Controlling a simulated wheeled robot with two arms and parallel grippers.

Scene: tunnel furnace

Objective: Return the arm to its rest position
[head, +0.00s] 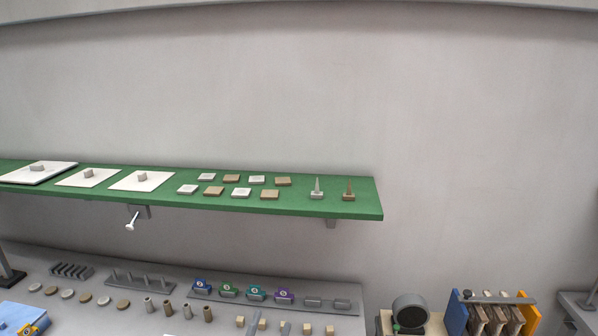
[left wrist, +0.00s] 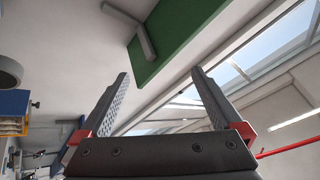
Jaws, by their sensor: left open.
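My left gripper (left wrist: 160,74) shows in the left wrist view with its two dark, ridged fingers spread wide apart. It is open, and nothing is between the fingers. It points up past the green shelf (left wrist: 182,35), whose edge shows beyond the fingertips in that view. I cannot make out either gripper in the head view. My right gripper is in neither view.
The green shelf (head: 360,196) on the wall holds white plates (head: 88,178), small tiles and two spiked pieces. Below, a grey bench (head: 340,318) carries discs, cylinders, colored numbered blocks and cubes. A blue-and-yellow rack (head: 457,312) stands at right. The wall above the shelf is bare.

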